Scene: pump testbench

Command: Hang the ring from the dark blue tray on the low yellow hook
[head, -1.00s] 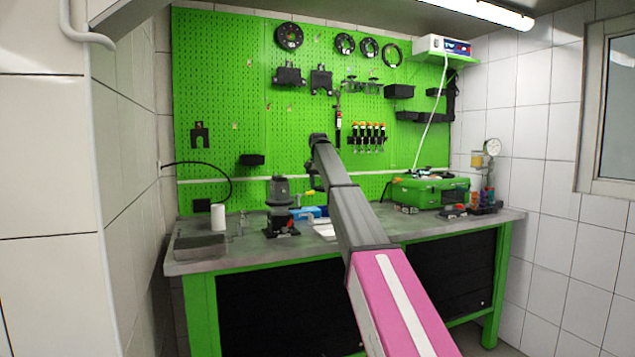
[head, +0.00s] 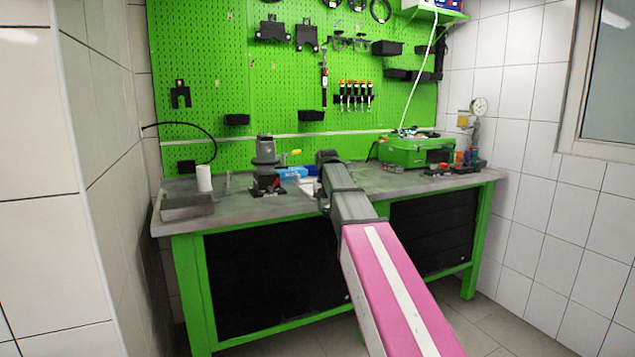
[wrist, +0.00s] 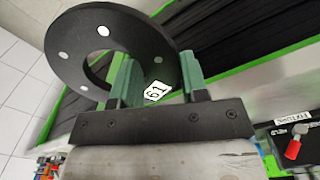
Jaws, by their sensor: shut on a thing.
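The ring (wrist: 145,40) is a flat black disc with a large round hole, several pale dots and a white number label. In the wrist view my gripper (wrist: 155,74) has its green fingers shut on the ring's edge, and the ring stands out to the upper left. In the head view my own arm hides the gripper and the ring. A dark blue patch (head: 311,170), perhaps the dark blue tray, shows on the bench beside a lighter blue thing (head: 291,173). I cannot make out the low yellow hook for sure.
The bench (head: 240,205) carries a grey vise-like device (head: 266,165), a white cylinder (head: 204,178) and a green case (head: 415,152). A green pegboard (head: 230,55) with black holders (head: 312,116) and tools stands behind. In the wrist view a red knob (wrist: 292,149) shows at right.

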